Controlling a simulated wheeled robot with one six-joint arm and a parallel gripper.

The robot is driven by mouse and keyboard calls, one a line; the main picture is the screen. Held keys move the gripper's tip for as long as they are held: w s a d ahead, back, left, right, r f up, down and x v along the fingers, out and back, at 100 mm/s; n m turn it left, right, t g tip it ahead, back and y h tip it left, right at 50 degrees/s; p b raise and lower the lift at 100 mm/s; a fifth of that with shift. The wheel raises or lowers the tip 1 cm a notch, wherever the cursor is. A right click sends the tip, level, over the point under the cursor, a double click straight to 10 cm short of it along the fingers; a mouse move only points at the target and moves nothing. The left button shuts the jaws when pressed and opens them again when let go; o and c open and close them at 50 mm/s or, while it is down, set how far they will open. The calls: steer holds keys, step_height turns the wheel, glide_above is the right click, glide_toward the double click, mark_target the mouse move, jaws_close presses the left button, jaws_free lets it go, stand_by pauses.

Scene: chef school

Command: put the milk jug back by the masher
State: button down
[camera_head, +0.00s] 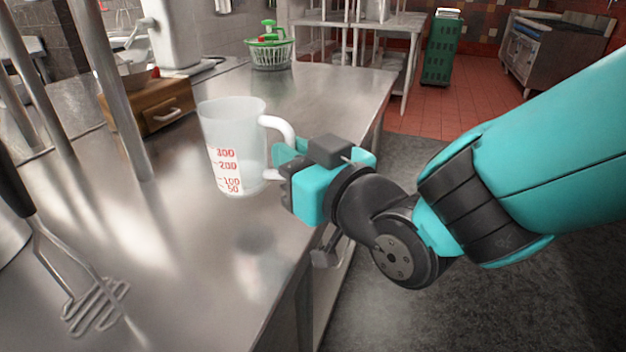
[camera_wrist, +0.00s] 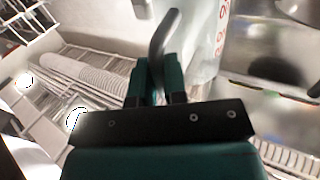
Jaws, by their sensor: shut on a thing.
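The milk jug (camera_head: 232,150) is a clear measuring jug with red numbers and a white handle. It is upright over the steel counter; whether its base touches the counter I cannot tell. My gripper (camera_head: 282,164) is at its right side, shut on the handle. In the wrist view the fingers (camera_wrist: 162,82) close around the handle (camera_wrist: 162,35), and part of the jug body (camera_wrist: 204,42) shows behind. The masher (camera_head: 95,305), with a dark grip and a wire zigzag head, is at the near left of the counter.
The steel counter (camera_head: 290,95) has free room between jug and masher and behind the jug. Metal posts (camera_head: 110,85) stand at the left. A wooden drawer box (camera_head: 150,105) and a green basket (camera_head: 269,52) are farther back. The counter's right edge lies beneath my gripper.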

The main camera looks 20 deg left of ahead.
steer(key=shift+f+b, duration=0.65)
steer(key=shift+f, duration=2.15)
steer(key=shift+f, duration=0.1)
steer(key=c, duration=1.2)
jaws_free()
steer(key=shift+o, duration=0.2)
steer(key=b+v, duration=1.2)
steer(key=b, duration=0.1)
